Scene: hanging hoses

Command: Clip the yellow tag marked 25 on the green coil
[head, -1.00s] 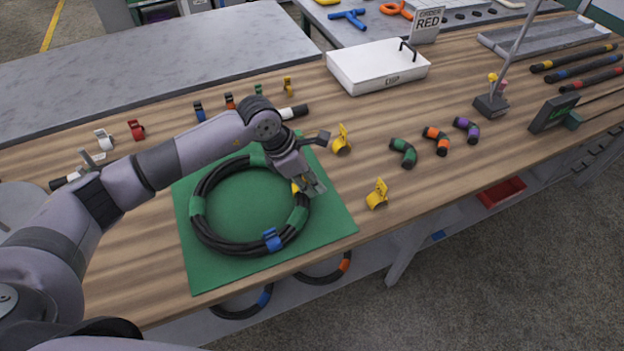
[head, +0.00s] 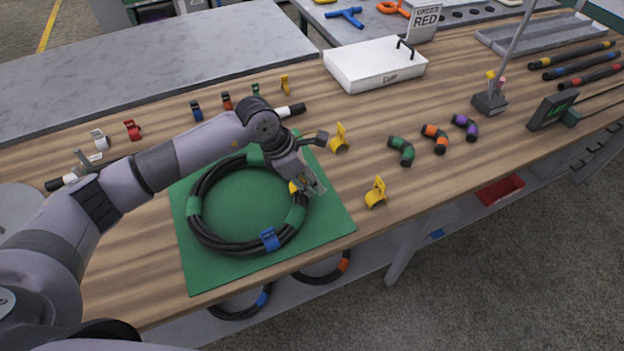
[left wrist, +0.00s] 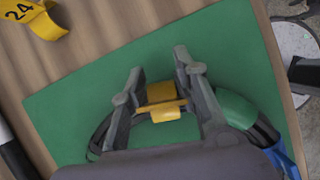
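My left gripper (head: 312,184) is low over the right side of the coil (head: 208,236), which is black hose with green bands. In the left wrist view, the gripper's fingers (left wrist: 158,80) stand on both sides of a yellow tag (left wrist: 161,101) and seem to touch its edges. This tag (head: 294,187) is at the hose; its number is hidden, and I cannot tell whether it is clipped around. A blue tag (head: 269,238) sits on the coil's front. Another yellow tag (left wrist: 32,18), reading 24, lies on the table. My right gripper is not in view.
The coil lies on a green mat (head: 325,220). Loose yellow tags (head: 339,139) (head: 376,193) stand right of it. Green (head: 401,151), orange and purple hose pieces lie farther right. A white box (head: 375,68) stands behind. Small coloured clips line the back.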

